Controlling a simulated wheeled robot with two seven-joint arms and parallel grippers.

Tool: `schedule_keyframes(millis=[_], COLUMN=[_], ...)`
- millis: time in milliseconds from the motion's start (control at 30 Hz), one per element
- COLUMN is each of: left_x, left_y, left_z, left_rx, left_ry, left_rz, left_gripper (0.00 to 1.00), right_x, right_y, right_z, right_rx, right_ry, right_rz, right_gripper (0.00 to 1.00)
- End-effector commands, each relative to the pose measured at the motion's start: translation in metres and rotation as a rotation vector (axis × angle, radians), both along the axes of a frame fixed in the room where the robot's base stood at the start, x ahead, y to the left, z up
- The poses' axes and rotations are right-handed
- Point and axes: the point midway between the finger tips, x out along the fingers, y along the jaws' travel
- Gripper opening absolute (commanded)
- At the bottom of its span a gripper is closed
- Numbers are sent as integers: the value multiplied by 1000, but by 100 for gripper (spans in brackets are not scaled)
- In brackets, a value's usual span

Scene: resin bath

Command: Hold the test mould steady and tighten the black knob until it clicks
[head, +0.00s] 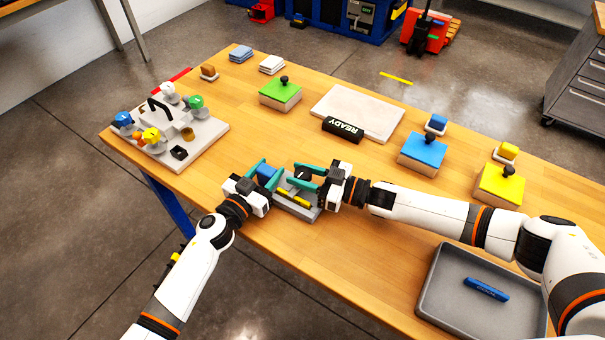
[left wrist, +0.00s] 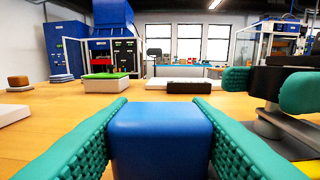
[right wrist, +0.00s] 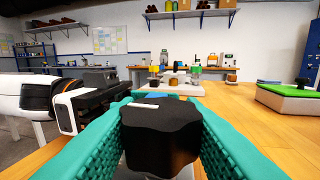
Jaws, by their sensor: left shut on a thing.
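The test mould (head: 296,207) is a grey base with yellow strips and a blue block, near the table's front edge. My left gripper (head: 266,172) is shut on the blue block (left wrist: 160,135), with one teal finger on each side. The black knob (right wrist: 160,132) has a lobed rim and a pale mark on top. My right gripper (head: 307,176) has its open fingers on either side of the knob; they look very close to it, and contact is not clear. Part of the mould is hidden by the grippers.
A grey board (head: 211,129) with coloured knobs stands at the left. A white plate (head: 365,105) and a black READY sign (head: 343,130) lie behind the mould. Green (head: 281,95), blue (head: 423,152) and yellow (head: 500,184) boxes stand further back. A grey tray (head: 440,262) holds a blue marker.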

Motion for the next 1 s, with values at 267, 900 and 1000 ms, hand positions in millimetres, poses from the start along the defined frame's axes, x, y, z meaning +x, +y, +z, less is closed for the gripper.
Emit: schedule_keyframes(millis=[267, 900, 1000], left_x=[0, -1, -1], left_y=[0, -1, -1], left_z=[-1, -1, -1], left_rx=[1, 1, 1], left_ry=[1, 0, 0], left_rz=[1, -2, -2], left_gripper=[7, 7, 7], right_x=[-1, -2, -1], right_y=[2, 4, 3], right_z=[0, 3, 2], right_rx=[7, 11, 8], right_ry=[3, -1, -2], right_rz=[-29, -391, -411], right_gripper=[12, 12, 12])
